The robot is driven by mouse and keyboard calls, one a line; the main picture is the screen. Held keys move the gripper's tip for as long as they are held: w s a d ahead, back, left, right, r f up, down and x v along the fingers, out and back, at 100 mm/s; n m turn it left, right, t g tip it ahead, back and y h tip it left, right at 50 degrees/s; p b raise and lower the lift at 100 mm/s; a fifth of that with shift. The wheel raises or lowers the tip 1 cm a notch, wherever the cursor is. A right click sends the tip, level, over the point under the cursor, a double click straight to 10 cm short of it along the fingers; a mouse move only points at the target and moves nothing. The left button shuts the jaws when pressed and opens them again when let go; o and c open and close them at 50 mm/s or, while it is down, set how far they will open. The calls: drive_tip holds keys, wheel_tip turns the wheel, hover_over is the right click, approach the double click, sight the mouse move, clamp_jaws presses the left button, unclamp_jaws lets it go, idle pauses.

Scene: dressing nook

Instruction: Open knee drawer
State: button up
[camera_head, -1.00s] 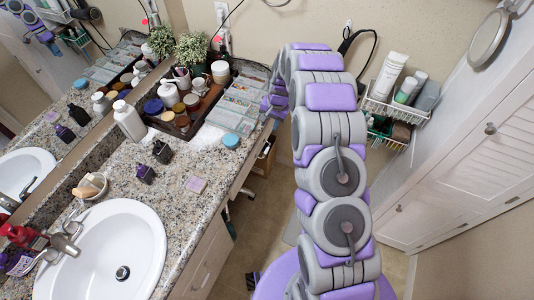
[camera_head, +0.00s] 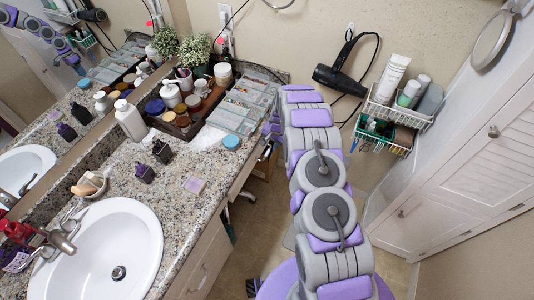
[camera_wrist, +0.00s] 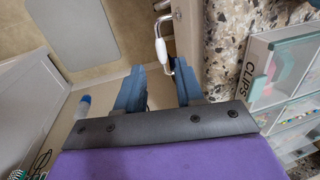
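The knee drawer front (camera_wrist: 188,32) is a narrow beige strip along the granite counter edge in the wrist view. A pale curved handle (camera_wrist: 161,45) stands out from it, with its lower end close to my fingertips. My gripper (camera_wrist: 160,68) has two blue fingers spread apart, with the handle end roughly between the tips. I cannot tell whether they touch it. Nothing is held. In the head view, my arm and the counter (camera_head: 225,172) hide most of the drawer front, and the gripper is hard to make out. I see no clear drawer gap.
A clear box marked CLIPS (camera_wrist: 262,68) stands on the counter close to my gripper. A wire basket (camera_head: 398,112) and a hair dryer (camera_head: 340,78) hang on the wall to the right. A grey mat (camera_wrist: 72,28) lies on the floor. White cabinets (camera_head: 470,150) flank the right.

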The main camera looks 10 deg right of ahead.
sight(268, 152)
drive_tip(key=f, duration=0.4)
drive_tip(key=a+f+b, duration=0.1)
drive_tip(key=f, duration=0.1)
drive_tip(key=shift+w+f, duration=0.25)
drive_tip(key=shift+w+a+f, duration=0.15)
drive_tip(key=shift+a+f, duration=0.1)
drive_tip(key=shift+f, duration=0.2)
drive_tip(key=shift+d, duration=0.1)
drive_tip(key=shift+d, duration=0.1)
clamp_jaws()
idle(0.7)
